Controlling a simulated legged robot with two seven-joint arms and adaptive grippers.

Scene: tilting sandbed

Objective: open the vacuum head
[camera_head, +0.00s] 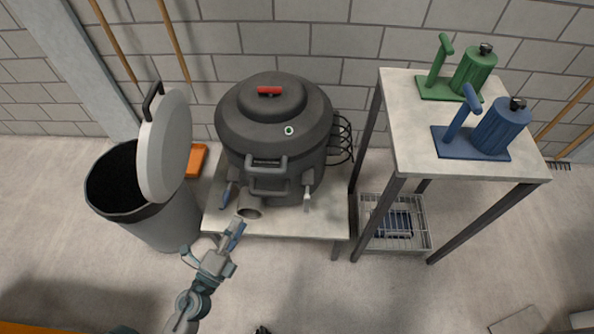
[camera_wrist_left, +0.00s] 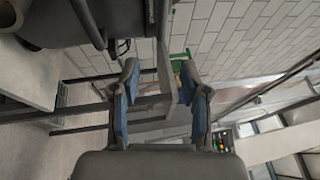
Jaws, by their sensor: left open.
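The vacuum (camera_head: 275,130) is a dark grey drum on a low table. Its head, a round lid with a red handle (camera_head: 269,91), sits closed on top. A small dark tip at the head view's bottom edge may be my right gripper.
A grey bin (camera_head: 165,222) with its lid raised stands left of the low table (camera_head: 290,222). An orange item (camera_head: 196,160) lies behind it. A tall table (camera_head: 410,140) at right holds green (camera_head: 472,72) and blue (camera_head: 499,130) canister devices. A wire basket (camera_head: 420,238) sits beneath. The front floor is mostly clear.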

